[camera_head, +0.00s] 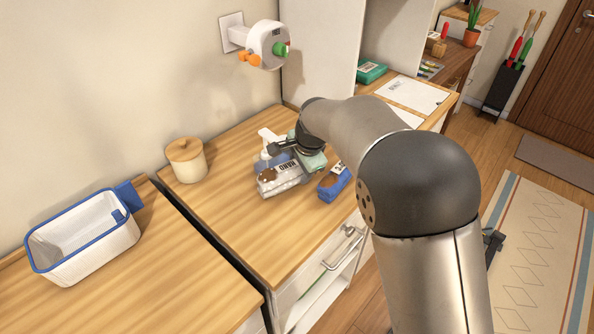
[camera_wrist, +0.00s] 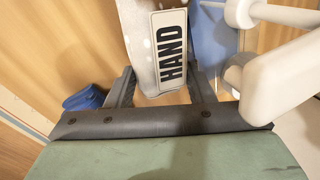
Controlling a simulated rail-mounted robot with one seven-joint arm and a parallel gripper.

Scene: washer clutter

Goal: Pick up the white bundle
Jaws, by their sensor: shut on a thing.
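The white bundle (camera_head: 284,182) lies on the wooden counter in the head view, with a dark "HAND" label and brown spots on it. In the wrist view the bundle (camera_wrist: 143,50) extends away from my gripper, its label facing the camera. My gripper (camera_head: 279,150) is over the bundle, partly hidden by its own wrist. In the wrist view my gripper (camera_wrist: 164,88) has one finger on each side of the bundle's near end and is shut on it. I cannot tell whether the bundle is clear of the counter.
A white bottle (camera_head: 266,137) stands close behind the bundle; a white form (camera_wrist: 275,95) is close on the right in the wrist view. A blue packet (camera_head: 335,184) lies at right. A lidded canister (camera_head: 187,163) and white basket (camera_head: 85,245) are left. The front counter is clear.

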